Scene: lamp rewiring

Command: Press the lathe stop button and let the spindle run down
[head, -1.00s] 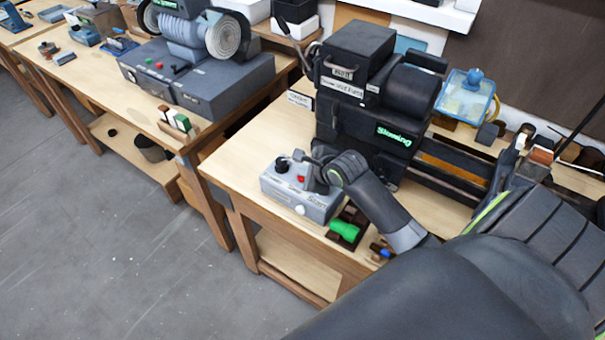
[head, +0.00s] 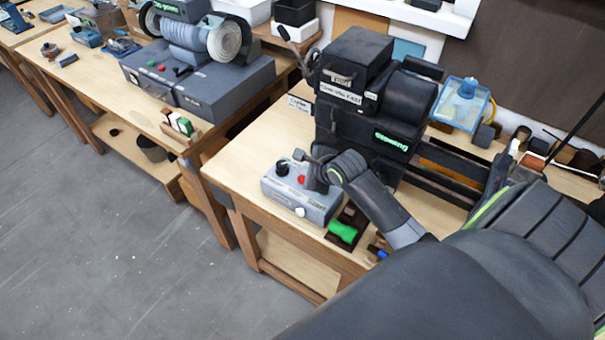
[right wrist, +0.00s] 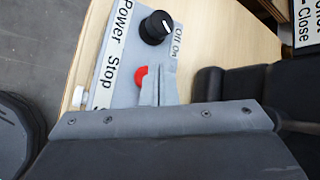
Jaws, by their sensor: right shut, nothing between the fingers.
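The grey control box (head: 298,207) sits on the front left of the lathe's bench, with a black knob and a red stop button (head: 301,180) on top. My right gripper (head: 313,174) is shut and empty at the box, right beside the red button. In the right wrist view the closed fingertips (right wrist: 160,78) cover the right edge of the red button (right wrist: 141,76); I cannot tell whether they press it. Labels there read "Power", "Stop" and "Off On". The dark lathe (head: 350,110) stands behind, with a lit green sign (head: 391,141) that seems to read "Slowing". My left gripper is out of view.
A green item (head: 342,229) in a dark tray lies just right of the box, close under my right arm. A second bench with a grey machine (head: 200,80) stands at the left. The bench top (head: 243,150) left of the lathe is clear.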

